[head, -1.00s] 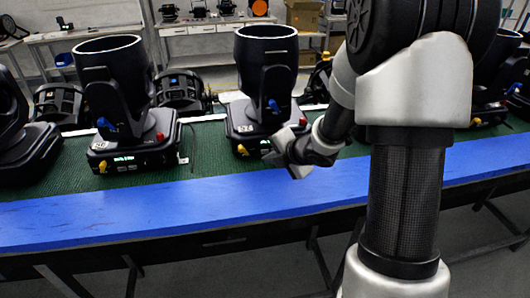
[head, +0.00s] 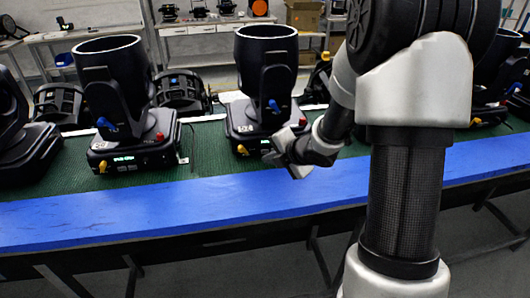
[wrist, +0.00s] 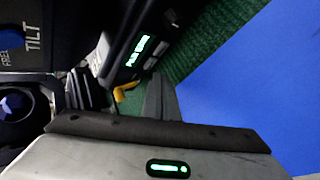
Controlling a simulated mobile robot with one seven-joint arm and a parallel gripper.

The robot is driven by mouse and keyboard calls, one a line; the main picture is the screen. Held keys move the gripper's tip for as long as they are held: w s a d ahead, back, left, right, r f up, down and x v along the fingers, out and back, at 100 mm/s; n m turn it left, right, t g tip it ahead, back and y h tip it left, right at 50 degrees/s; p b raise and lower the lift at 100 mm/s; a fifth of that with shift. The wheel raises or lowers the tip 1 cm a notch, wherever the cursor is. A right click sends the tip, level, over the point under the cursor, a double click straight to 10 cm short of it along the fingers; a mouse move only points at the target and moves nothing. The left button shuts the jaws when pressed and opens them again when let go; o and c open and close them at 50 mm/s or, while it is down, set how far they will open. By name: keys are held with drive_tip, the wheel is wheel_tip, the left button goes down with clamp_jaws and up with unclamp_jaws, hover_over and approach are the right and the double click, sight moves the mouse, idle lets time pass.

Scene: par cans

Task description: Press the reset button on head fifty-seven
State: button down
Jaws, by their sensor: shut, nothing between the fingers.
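A black moving-head light (head: 265,85) with an open barrel stands upright in the middle of the bench. A small pale number label shows on its base, too small to read for certain. My gripper (head: 278,148) is shut and empty at the front right of this base. In the wrist view, the base's front panel shows a lit green display (wrist: 140,48) with small pale buttons (wrist: 155,60) beside it. My shut fingers (wrist: 160,90) point at the panel, close to a yellow part (wrist: 125,92). I cannot tell whether they touch a button.
Another moving-head light (head: 115,85) with a lit display stands to the left, and more stand at both edges. The bench has a green mat (head: 205,160) and a clear blue front strip (head: 150,208). Shelves and a cardboard box (head: 303,14) are behind.

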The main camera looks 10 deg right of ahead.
drive_tip(key=shift+w, duration=0.2)
drive_tip(key=shift+w, duration=0.25)
drive_tip(key=shift+w, duration=0.35)
idle(0.8)
idle(0.3)
drive_tip(key=shift+s, duration=0.8)
drive_tip(key=shift+s+b, duration=0.9)
drive_tip(key=shift+s, duration=1.6)
